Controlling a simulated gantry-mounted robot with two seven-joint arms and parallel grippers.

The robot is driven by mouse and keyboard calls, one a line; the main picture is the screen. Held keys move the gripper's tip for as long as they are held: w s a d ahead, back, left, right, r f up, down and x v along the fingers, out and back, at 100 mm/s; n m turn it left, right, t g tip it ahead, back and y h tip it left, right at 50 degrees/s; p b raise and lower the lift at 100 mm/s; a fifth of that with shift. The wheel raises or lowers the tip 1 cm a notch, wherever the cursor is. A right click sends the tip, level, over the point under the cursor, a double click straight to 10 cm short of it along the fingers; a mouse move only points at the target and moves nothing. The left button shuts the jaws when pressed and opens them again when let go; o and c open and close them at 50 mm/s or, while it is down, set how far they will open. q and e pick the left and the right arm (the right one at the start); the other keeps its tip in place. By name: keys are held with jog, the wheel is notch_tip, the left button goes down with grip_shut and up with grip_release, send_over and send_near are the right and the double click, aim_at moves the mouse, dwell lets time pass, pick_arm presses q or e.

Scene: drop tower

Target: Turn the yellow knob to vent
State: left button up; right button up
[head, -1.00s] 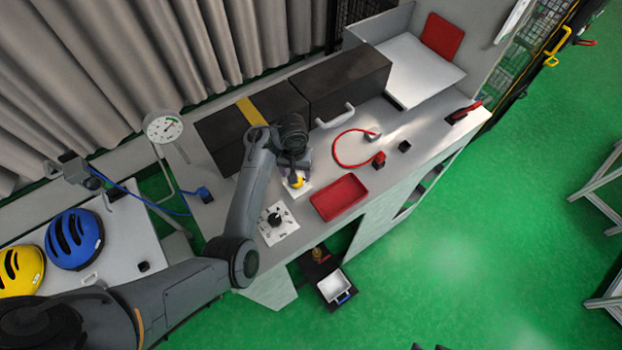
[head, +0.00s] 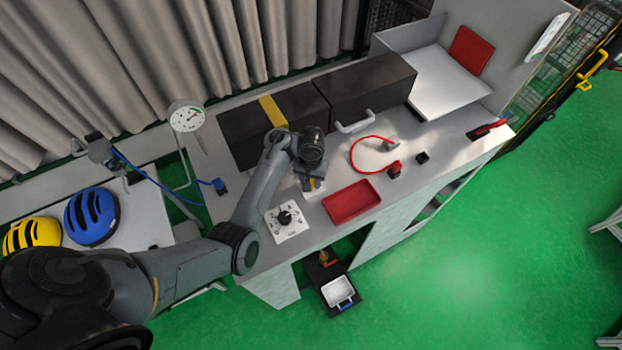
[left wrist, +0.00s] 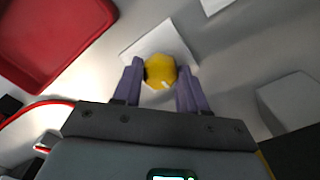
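The yellow knob (left wrist: 160,71) sits on a white plate (left wrist: 148,42) in the left wrist view. In the head view only a small yellow part (head: 314,184) shows under my left gripper (head: 311,181). The two fingers of my left gripper stand on either side of the knob in the left wrist view, with what looks like a narrow gap at each side. I cannot make out firm contact. The knob's markings are hidden or too small to read. My right gripper is in neither view.
A red tray (head: 351,202) lies right of the knob. A white plate with a black knob (head: 285,218) is nearer the front. A black box with a yellow stripe (head: 272,110) stands behind. A red cable (head: 355,152) and a dial gauge (head: 187,118) are nearby.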

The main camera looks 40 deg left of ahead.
pick_arm(q)
jog(key=c, duration=0.3)
jog(key=m, duration=1.3)
jog(key=shift+r+m, duration=0.1)
jog(key=shift+m, duration=2.4)
